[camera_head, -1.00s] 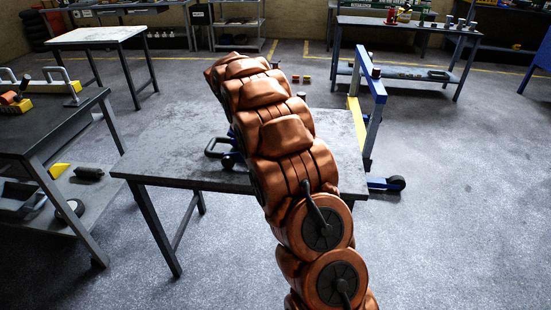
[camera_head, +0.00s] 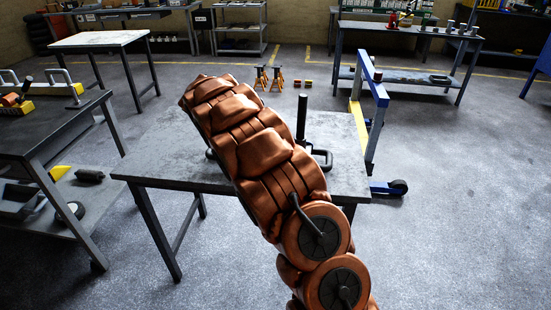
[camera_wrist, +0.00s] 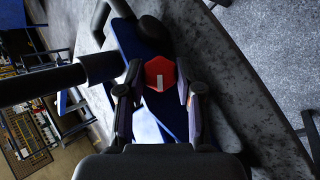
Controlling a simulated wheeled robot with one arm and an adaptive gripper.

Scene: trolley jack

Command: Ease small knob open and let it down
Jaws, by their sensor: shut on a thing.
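The small knob (camera_wrist: 160,73) is a red hexagon with a white mark, on the blue body of the trolley jack (camera_wrist: 128,40) in the wrist view. My gripper (camera_wrist: 160,88) has a finger on each side of the knob and is shut on it. In the head view my arm hides the knob, my gripper and most of the jack. The jack's black upright handle (camera_head: 301,118) and a black loop (camera_head: 322,158) show right of my arm. The handle also crosses the left of the wrist view (camera_wrist: 60,82).
The jack stands on a grey table (camera_head: 165,165). A blue and yellow frame (camera_head: 372,115) stands close by its right edge. A dark workbench (camera_head: 50,130) is at the left. Orange stands (camera_head: 270,77) are on the floor behind. Open floor lies at the right.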

